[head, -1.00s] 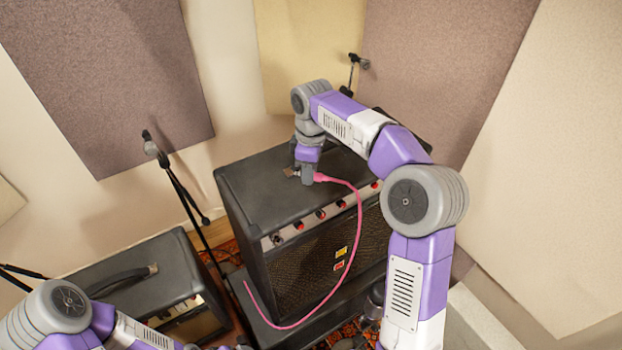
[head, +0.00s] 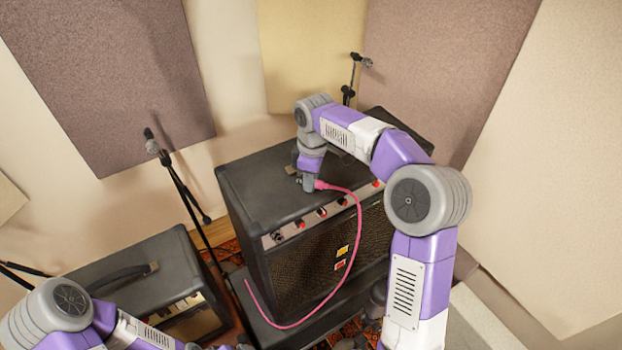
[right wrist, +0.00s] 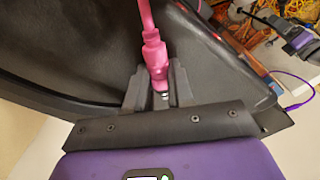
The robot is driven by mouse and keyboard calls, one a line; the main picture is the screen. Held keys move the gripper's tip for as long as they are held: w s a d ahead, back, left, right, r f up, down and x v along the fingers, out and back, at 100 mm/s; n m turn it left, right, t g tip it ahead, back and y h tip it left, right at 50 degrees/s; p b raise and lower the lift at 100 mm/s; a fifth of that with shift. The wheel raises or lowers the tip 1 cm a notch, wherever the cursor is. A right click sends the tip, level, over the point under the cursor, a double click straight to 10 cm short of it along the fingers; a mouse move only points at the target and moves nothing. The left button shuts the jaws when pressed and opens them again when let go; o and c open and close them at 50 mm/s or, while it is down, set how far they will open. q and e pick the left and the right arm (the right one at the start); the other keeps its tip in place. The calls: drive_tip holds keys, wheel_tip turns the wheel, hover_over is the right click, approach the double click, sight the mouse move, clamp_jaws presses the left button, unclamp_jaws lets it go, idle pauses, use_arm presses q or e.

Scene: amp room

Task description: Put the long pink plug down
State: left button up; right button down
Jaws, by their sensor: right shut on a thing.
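The long pink plug (head: 322,185) is at the top front edge of the large black amplifier (head: 262,185). Its pink cable runs down past the amplifier's front in a loop. My right gripper (head: 307,187) is shut on the plug, close over the amplifier's top. In the right wrist view the plug (right wrist: 154,55) sits between the grey fingers (right wrist: 154,88), with a bit of its metal end showing. I cannot tell whether the plug touches the top. My left arm comes in at the lower left, and its gripper is too cut off to judge.
A smaller black amplifier (head: 120,275) with a handle stands at the lower left. A microphone stand (head: 180,185) rises between it and the wall, and another microphone (head: 358,62) is behind. Knobs (head: 321,212) line the large amplifier's front. Its top left is clear.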

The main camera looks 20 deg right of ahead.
drive_tip(key=c, duration=1.2)
unclamp_jaws()
drive_tip(key=shift+s+f, duration=0.15)
drive_tip(key=shift+f, duration=0.45)
drive_tip(key=shift+o, duration=1.1)
drive_tip(key=shift+f, duration=0.1)
drive_tip(key=shift+r, duration=0.4)
wheel_tip(320, 180, up, 13)
drive_tip(key=p, duration=0.2)
drive_tip(key=shift+d, duration=0.2)
